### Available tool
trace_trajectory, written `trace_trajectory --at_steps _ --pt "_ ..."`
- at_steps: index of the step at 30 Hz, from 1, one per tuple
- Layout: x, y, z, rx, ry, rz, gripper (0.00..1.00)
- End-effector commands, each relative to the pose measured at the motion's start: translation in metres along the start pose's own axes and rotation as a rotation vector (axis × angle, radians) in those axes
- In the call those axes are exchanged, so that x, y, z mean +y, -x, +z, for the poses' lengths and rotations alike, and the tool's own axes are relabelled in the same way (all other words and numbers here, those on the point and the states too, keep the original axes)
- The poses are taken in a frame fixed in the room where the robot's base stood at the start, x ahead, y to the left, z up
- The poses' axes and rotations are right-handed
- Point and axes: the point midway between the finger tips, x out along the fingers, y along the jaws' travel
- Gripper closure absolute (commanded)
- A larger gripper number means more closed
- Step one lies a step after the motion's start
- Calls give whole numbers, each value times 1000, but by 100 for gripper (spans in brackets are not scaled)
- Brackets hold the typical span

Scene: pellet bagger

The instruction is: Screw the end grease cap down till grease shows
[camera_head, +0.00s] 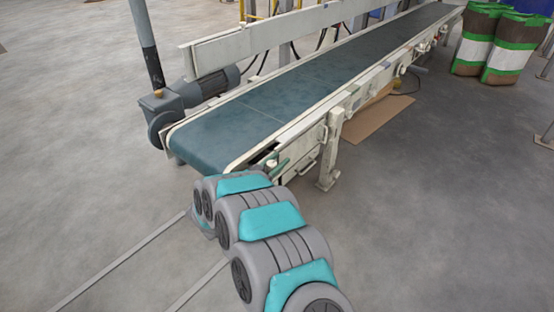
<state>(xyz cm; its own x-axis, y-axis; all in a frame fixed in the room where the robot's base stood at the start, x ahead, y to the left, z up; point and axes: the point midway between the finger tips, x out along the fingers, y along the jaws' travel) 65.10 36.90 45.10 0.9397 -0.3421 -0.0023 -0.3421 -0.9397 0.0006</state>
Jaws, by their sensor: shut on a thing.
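My arm reaches up from the lower middle to the near right corner of the belt conveyor (262,112). My gripper (272,164) is small and mostly hidden by my own wrist at that corner, beside the conveyor's side frame. It is shut on a small part there, which I take to be the end grease cap. The cap itself cannot be made out behind the wrist and fingers. Whether any grease shows cannot be told.
A grey motor and gearbox (190,97) stand at the conveyor's left side, by a dark post (146,45). A conveyor leg (329,155) stands right of my gripper. Cardboard (372,120) lies under the conveyor. Filled bags (510,50) stand at the back right.

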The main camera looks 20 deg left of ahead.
Motion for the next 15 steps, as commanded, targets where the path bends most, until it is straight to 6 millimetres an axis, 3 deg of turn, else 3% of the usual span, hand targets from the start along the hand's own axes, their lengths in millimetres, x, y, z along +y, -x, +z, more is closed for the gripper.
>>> trace_trajectory --at_steps 11,12,15 --pt "-1 -1 -4 7 -4 1 100" --pt "-1 -1 -4 7 -4 1 56" --pt "-1 -1 -4 6 -3 1 45"
